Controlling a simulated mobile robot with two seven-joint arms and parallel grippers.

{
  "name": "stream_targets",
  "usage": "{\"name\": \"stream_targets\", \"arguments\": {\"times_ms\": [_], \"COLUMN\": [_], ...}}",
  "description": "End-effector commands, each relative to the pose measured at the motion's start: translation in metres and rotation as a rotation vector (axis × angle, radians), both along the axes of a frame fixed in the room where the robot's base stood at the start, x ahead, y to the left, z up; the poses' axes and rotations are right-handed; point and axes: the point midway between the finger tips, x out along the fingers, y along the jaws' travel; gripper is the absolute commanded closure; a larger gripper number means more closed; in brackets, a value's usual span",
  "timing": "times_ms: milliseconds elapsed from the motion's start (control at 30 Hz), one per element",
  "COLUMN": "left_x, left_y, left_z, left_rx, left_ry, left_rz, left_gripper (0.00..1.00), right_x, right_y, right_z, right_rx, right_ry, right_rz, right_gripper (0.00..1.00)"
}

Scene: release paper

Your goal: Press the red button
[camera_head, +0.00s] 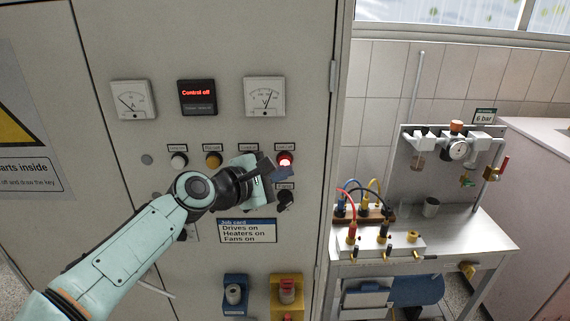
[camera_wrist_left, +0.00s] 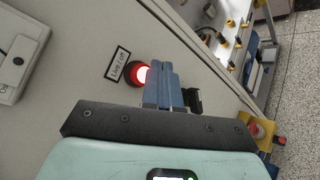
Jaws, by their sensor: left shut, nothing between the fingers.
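A glowing red button (camera_head: 285,159) sits at the right end of a row on the grey cabinet front, under a small label. It also glows in the left wrist view (camera_wrist_left: 138,74), beside its label plate. My left gripper (camera_head: 282,172) is shut and empty, its blue fingertips just below the red button. In the left wrist view the shut fingertips (camera_wrist_left: 161,78) lie at the button's right edge and partly overlap it. I cannot tell whether they touch it. Another red button (camera_head: 287,289) stands on a yellow box lower down. My right gripper is not in view.
A display (camera_head: 197,93) reads "Control off" between two gauges. A white button (camera_head: 179,160) and an amber one (camera_head: 213,159) share the row. A black knob (camera_head: 285,197) sits below the fingers. A metal bench (camera_head: 470,232) with cables stands right of the cabinet.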

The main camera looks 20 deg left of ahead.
Motion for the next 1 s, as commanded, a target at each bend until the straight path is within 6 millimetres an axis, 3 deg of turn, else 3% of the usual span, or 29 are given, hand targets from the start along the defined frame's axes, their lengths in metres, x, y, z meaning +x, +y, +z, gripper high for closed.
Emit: {"name": "stream_targets", "arguments": {"times_ms": [500, 1000], "left_x": [-0.044, -0.047], "left_y": [-0.013, -0.014], "left_z": [0.0, 0.0], "left_rx": [0.001, 0.0], "left_ry": [-0.001, -0.001], "left_rz": [-0.001, -0.001], "left_gripper": [1.0, 1.0], "right_x": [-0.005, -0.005], "right_y": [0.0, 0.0], "right_z": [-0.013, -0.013], "right_rx": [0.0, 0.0], "right_ry": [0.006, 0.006], "right_rz": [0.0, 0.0], "right_gripper": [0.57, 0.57]}}
